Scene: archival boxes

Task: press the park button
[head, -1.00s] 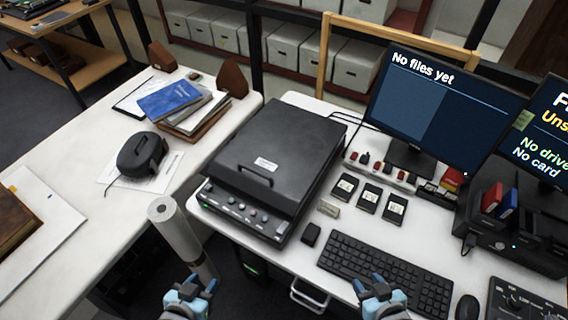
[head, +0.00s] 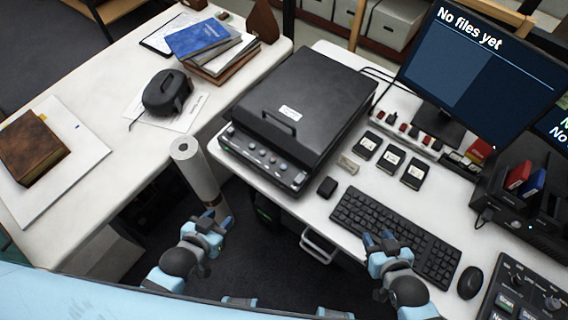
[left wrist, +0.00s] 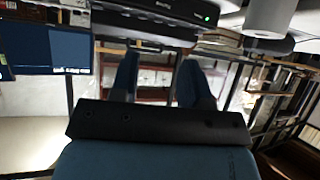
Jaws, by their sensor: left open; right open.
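A black flatbed scanner (head: 300,100) with a closed, handled lid stands on the white desk. A row of small round buttons (head: 262,160) runs along its front panel; their labels are too small to read, so I cannot tell which is the park button. My left gripper (head: 222,226) is open and empty, in front of and below the scanner, apart from it. Its two blue fingers (left wrist: 158,80) stand apart in the left wrist view, with nothing between them. My right gripper (head: 380,238) is open and empty near the keyboard's front left part.
A paper roll (head: 195,170) stands upright between the two desks, close to my left gripper. The keyboard (head: 398,235), a small black block (head: 327,187) and several black cartridges (head: 391,160) lie right of the scanner. A monitor (head: 480,75) reads "No files yet".

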